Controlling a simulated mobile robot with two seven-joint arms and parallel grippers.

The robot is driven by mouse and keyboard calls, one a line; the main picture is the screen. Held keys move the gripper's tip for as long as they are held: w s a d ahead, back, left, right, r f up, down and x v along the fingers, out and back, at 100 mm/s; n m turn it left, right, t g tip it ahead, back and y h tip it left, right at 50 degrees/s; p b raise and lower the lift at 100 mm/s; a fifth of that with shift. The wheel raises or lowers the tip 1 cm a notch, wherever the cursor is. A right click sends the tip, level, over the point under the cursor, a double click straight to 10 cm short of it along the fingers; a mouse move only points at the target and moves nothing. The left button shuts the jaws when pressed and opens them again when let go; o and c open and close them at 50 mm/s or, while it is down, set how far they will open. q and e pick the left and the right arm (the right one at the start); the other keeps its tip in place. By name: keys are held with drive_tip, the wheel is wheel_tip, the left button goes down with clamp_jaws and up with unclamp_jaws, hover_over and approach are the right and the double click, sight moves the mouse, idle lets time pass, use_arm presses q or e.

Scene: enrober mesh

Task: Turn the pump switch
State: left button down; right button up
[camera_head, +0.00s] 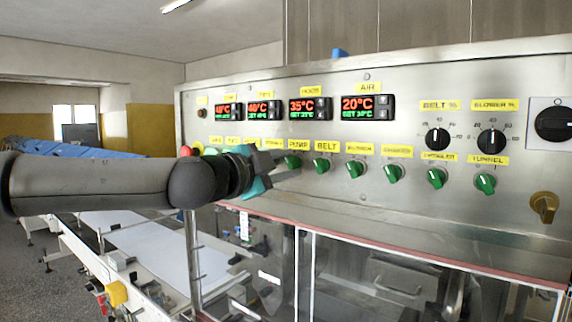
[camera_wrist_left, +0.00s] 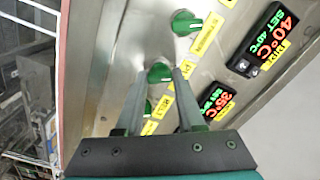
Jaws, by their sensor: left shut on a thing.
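The pump switch (camera_head: 292,161) is a small green knob under the yellow PUMP label (camera_head: 298,144) on the steel control panel. In the head view my left gripper (camera_head: 284,164) reaches it from the left and partly hides it. In the left wrist view the two fingers of my left gripper (camera_wrist_left: 159,74) are closed around the green pump switch (camera_wrist_left: 158,70), one on each side. How far the knob is turned is hard to tell. My right gripper is not in view.
The belt switch (camera_head: 322,166) sits close to the right, with several more green knobs (camera_head: 393,174) beyond. Another green knob (camera_wrist_left: 186,22) is near in the wrist view. Red-digit displays (camera_head: 311,108) are above. A red-edged clear cover (camera_head: 400,251) lies below the panel.

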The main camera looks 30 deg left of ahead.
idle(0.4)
use_arm(q)
drive_tip(key=m+b, duration=0.1)
drive_tip(key=m, duration=0.5)
drive_tip(key=m+b, duration=0.1)
drive_tip(key=m, duration=0.4)
drive_tip(key=shift+f+m, duration=0.1)
drive_tip(key=shift+m, duration=0.5)
drive_tip(key=c, duration=0.5)
unclamp_jaws()
drive_tip(key=shift+s, duration=0.15)
